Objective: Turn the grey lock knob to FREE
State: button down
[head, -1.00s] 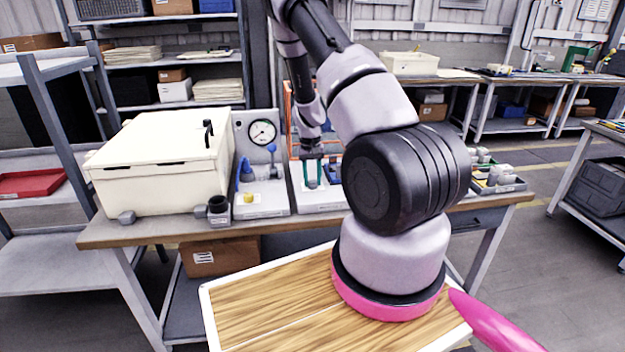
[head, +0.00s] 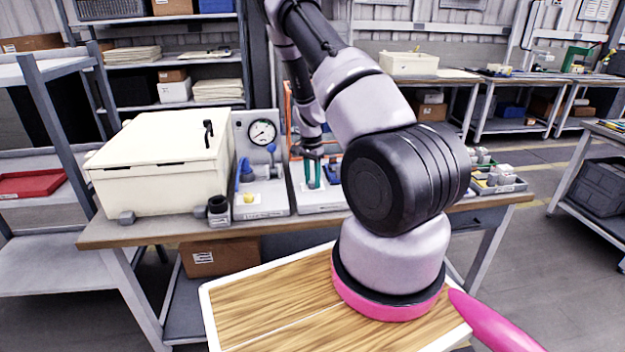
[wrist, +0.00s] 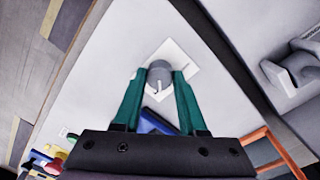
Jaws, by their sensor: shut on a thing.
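The grey lock knob (wrist: 159,74) sits on a white square plate (wrist: 182,56) on a light base panel in the wrist view. A small white mark shows on its side. My gripper (wrist: 160,84) has green fingers, one on each side of the knob, shut on it. In the head view my gripper (head: 313,172) points down at the light base (head: 319,195) on the bench, and the knob is hidden there. A blue part (wrist: 155,124) lies just beside the knob, between my fingers in the wrist view. I cannot read any lettering by the knob.
A panel with a round gauge (head: 262,132) and blue levers stands to the left, beside a large cream box (head: 163,160). An orange frame (head: 287,110) rises behind my gripper. A grey tray of small parts (head: 500,185) is to the right.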

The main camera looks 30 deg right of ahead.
aim_at(312, 180)
jog(key=shift+m, duration=0.5)
jog(key=shift+c, duration=2.3)
grip_release()
notch_tip(312, 180, up, 11)
jog(key=shift+w, duration=0.3)
jog(key=shift+f, duration=0.1)
